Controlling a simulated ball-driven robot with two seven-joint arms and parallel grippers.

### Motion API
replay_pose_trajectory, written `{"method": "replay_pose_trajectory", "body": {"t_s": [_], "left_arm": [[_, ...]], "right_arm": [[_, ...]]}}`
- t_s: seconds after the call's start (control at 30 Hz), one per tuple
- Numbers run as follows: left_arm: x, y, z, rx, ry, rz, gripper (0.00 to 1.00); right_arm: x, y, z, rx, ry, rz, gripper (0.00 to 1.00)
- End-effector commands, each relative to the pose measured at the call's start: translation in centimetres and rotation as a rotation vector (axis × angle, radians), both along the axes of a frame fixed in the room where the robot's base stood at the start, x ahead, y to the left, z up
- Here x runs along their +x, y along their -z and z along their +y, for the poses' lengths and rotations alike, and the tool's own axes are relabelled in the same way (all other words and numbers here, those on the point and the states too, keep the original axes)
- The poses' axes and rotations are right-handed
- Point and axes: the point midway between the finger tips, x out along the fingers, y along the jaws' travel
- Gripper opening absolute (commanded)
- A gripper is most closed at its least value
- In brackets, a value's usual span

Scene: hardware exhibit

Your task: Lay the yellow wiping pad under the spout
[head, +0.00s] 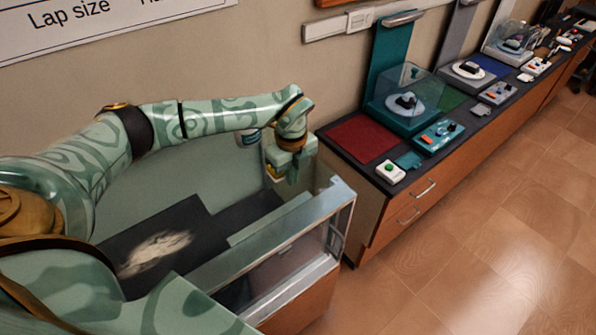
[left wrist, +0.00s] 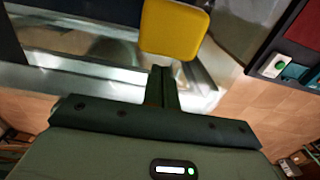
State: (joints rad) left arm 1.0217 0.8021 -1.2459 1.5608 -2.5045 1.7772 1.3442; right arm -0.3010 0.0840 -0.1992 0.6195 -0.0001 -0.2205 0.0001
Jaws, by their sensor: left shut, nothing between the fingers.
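The yellow wiping pad (left wrist: 172,30) shows in the left wrist view as a rounded square just beyond my fingertips. In the head view only a small yellow patch (head: 272,171) shows beside the gripper, mostly hidden by it. My left gripper (head: 291,177) is shut and empty above the far end of the glass-sided case; its closed fingers also show in the left wrist view (left wrist: 162,72). I cannot tell whether they touch the pad. I cannot make out the spout surely; a small pale round fitting (head: 250,137) is partly hidden behind my arm. My right gripper is not in view.
The glass-sided case (head: 345,195) has a raised rim and a dark floor with a pale smear (head: 155,252). To the right, a long counter carries a red mat (head: 361,138), a green-button box (head: 390,172) and a clear-covered teal exhibit (head: 377,103).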

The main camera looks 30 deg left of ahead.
Motion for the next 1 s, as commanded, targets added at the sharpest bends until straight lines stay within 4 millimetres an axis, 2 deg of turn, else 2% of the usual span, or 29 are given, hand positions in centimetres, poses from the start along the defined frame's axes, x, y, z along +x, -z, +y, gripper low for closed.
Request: {"method": "replay_pose_trajectory", "body": {"t_s": [0.13,0.57,0.83,1.0], "left_arm": [[0.4,0.0,1.0,-0.001,-0.001,0.000,0.00],[0.6,0.0,1.6,0.000,-0.002,0.000,0.00],[2.7,0.1,6.6,0.001,-0.004,0.000,0.00],[3.4,0.0,8.4,-0.001,-0.001,0.000,0.00]], "right_arm": [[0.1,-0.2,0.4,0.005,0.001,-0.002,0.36],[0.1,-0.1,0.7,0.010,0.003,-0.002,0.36],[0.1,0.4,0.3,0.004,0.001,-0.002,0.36],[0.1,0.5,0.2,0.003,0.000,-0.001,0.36]]}}
